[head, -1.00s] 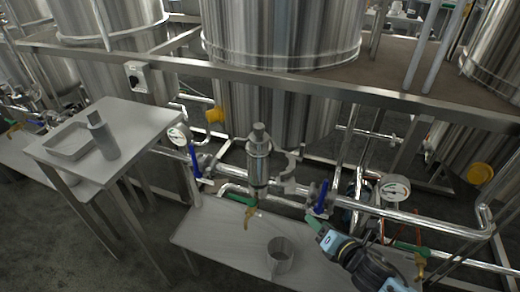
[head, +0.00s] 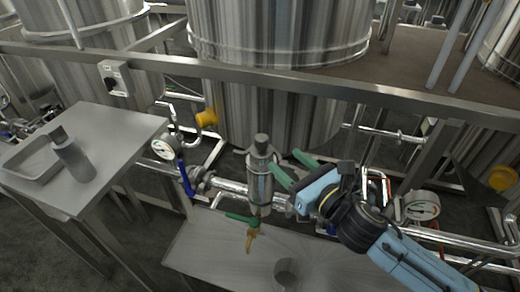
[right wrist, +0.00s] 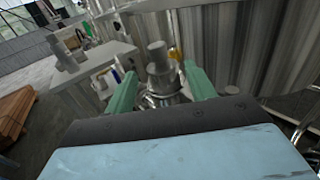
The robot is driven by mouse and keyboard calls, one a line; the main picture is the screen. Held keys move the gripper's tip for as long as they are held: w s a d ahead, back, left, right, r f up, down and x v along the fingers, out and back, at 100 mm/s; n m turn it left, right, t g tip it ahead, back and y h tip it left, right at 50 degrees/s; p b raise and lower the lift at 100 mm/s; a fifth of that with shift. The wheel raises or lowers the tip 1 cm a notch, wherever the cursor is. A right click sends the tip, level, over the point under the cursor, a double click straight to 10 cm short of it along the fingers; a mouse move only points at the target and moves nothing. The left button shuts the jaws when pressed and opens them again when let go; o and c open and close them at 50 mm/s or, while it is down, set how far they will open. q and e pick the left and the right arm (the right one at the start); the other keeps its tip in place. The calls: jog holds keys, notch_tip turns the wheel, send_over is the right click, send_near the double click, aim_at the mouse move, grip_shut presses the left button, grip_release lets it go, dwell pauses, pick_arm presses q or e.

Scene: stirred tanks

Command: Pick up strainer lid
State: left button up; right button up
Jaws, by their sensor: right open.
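The strainer lid (head: 262,146) is a grey cap with a narrower knob, on top of the upright metal strainer body (head: 260,188) in the pipe line. In the right wrist view the lid (right wrist: 158,62) shows between and beyond my fingers. My right gripper (head: 287,167) is open, just right of the lid and upper strainer, its green fingers pointing toward them. It holds nothing. In the right wrist view my gripper (right wrist: 161,84) has its two green fingers spread on either side of the lid. I cannot tell whether they touch it. My left gripper is out of view.
A grey table (head: 120,135) at left holds a tray (head: 32,174) and a grey cylinder (head: 72,160). A low bench (head: 215,255) below holds a grey cup (head: 285,272).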

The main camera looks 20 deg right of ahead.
aim_at(266, 143)
jog(key=x, duration=0.5)
jog(key=shift+w+a, duration=0.15)
jog(key=shift+w, duration=0.15)
jog(key=x, duration=0.4)
jog(key=shift+a+r+b, duration=0.2)
jog(key=shift+b, duration=0.2)
jog(key=shift+w+a, duration=0.1)
jog(key=shift+w, duration=0.2)
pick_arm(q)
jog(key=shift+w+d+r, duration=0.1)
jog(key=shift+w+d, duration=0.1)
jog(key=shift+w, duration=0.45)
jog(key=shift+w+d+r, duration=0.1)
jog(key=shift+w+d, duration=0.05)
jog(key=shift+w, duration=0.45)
pick_arm(e)
jog(key=shift+c, duration=0.3)
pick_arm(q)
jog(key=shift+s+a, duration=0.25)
pick_arm(e)
grip_shut()
